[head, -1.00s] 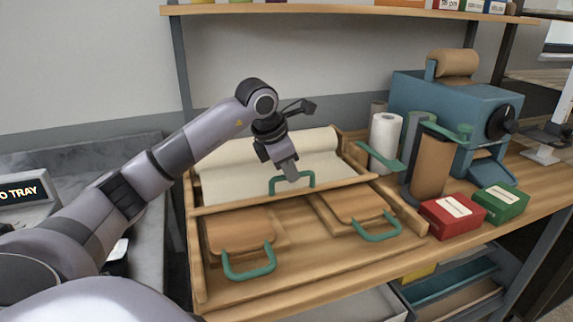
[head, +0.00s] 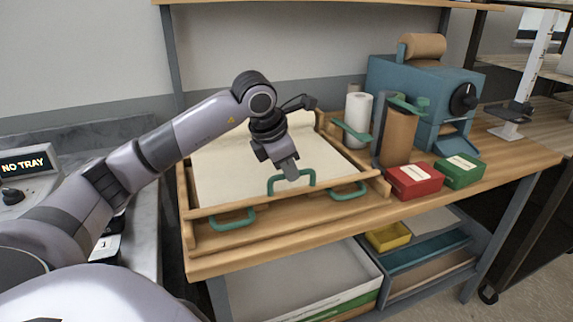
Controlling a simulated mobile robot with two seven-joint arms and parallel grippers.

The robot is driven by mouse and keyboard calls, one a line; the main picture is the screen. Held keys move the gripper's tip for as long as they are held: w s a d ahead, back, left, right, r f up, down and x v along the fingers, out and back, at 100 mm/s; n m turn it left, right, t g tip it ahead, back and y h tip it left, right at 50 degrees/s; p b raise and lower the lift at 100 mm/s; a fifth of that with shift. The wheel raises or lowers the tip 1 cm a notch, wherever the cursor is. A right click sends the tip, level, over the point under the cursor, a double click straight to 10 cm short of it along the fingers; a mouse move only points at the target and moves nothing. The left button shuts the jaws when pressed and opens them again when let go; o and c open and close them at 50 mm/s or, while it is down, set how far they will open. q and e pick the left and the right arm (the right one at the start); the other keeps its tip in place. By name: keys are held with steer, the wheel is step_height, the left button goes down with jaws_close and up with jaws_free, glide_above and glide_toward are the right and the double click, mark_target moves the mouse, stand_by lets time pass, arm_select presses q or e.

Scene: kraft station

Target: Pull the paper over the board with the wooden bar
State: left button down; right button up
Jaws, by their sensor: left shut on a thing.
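The wooden bar (head: 222,206) lies across the front part of the wooden frame, with a green handle (head: 291,174) standing up at its middle. My left gripper (head: 292,176) is shut on this handle. The cream paper (head: 230,168) stretches from the back of the frame up to the bar and looks flat. It hides the board beneath. Only two green handles, a left one (head: 233,221) and a right one (head: 346,193), show in front of the bar. My right gripper is not in view.
To the right stand a white roll (head: 357,118), a brown roll (head: 397,135), a blue machine (head: 430,95), a red box (head: 414,181) and a green box (head: 459,171). A shelf below holds a yellow bin (head: 388,237). The bench's front strip is clear.

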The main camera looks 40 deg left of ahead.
arm_select(q)
steer(key=shift+s+d, duration=0.25)
steer(key=shift+d, duration=0.3)
steer(key=shift+r, duration=0.1)
steer(key=c, duration=1.1)
jaws_free()
steer(key=v, duration=0.7)
